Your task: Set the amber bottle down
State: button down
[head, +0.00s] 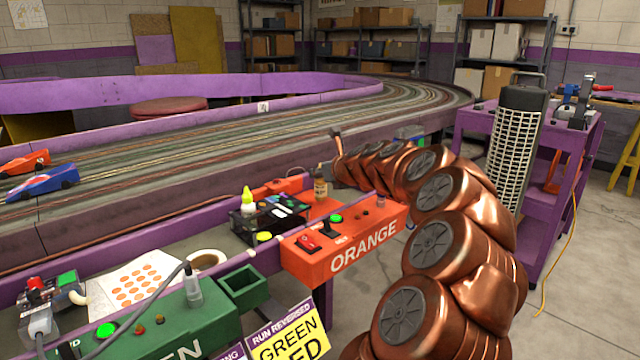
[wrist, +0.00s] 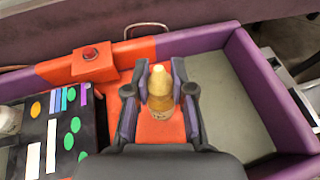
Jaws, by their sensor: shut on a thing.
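The amber bottle (head: 320,187) is upright over the orange section of the ledge (head: 323,209), behind the orange control box. In the wrist view the bottle (wrist: 161,104), with its pale tan cap, is between the two fingers of my gripper (wrist: 161,90). My gripper is shut on it, one finger on each side. The orange surface (wrist: 118,127) shows around and below the bottle. I cannot tell whether the base touches it. My arm reaches in from the right in the head view, and the fingers are hardly visible there.
A black case (head: 268,219) with coloured dots and a yellow-capped white bottle (head: 248,201) are left of the amber bottle. The orange control box (head: 345,245) is in front. A purple rim (wrist: 265,88) bounds a clear grey tray area (wrist: 220,95) on the right.

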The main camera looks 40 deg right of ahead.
jog(key=shift+f, duration=0.8)
jog(key=shift+r, duration=0.1)
jog(key=c, duration=1)
grip_release()
jog(key=shift+s+r, duration=0.15)
jog(key=shift+s, duration=0.05)
jog(key=p+v, duration=0.4)
jog(key=v, duration=0.7)
jog(key=shift+s+p, duration=0.2)
jog(key=shift+p, duration=0.1)
jog(key=shift+a+r, duration=0.1)
jog(key=shift+r, duration=0.05)
